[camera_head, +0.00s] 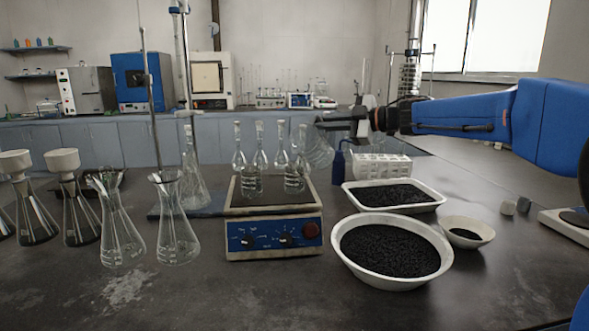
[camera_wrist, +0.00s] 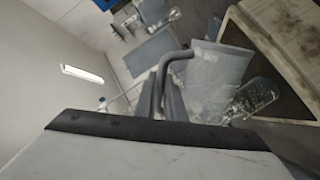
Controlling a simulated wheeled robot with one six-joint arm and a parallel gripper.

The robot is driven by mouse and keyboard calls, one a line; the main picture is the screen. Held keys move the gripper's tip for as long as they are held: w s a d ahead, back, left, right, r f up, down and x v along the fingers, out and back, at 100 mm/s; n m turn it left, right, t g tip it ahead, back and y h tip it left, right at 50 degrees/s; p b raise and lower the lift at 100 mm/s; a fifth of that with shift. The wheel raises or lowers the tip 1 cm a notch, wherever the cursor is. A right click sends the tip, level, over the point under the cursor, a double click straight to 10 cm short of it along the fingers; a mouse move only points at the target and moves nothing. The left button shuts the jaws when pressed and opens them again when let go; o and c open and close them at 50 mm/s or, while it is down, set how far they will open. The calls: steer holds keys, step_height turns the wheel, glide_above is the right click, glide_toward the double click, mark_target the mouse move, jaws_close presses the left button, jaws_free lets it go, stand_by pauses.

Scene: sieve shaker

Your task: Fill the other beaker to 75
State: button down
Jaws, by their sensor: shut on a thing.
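My gripper (camera_head: 342,124) is shut on the handle of a clear glass jug (camera_head: 318,150), held tilted beside the hotplate's back right. The jug also shows in the wrist view (camera_wrist: 222,66), with its curved handle between my fingers (camera_wrist: 170,98). A small beaker (camera_head: 252,184) stands at the left of the hotplate's dark top (camera_head: 271,206). Another small beaker (camera_head: 294,181) stands at the right, nearer the jug. A glass beaker (camera_wrist: 256,96) lies close to the jug in the wrist view. Liquid levels and scale marks are too small to read.
Volumetric flasks (camera_head: 260,147) stand behind the hotplate. Conical flasks (camera_head: 177,230) and clamp stands crowd the left. White dishes of black granules (camera_head: 392,280) fill the right front. A white rack (camera_head: 383,168) and a dark blue bottle (camera_head: 339,165) stand behind them.

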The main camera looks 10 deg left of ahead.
steer(key=shift+s+a+r+n+p, duration=0.2)
steer(key=shift+s+r+n+p, duration=0.15)
steer(key=shift+r+n+p, duration=0.15)
steer(key=shift+s+a+r+n+p, duration=0.2)
steer(key=shift+s+r+n+p, duration=0.2)
steer(key=shift+r, duration=0.2)
stand_by(5.3)
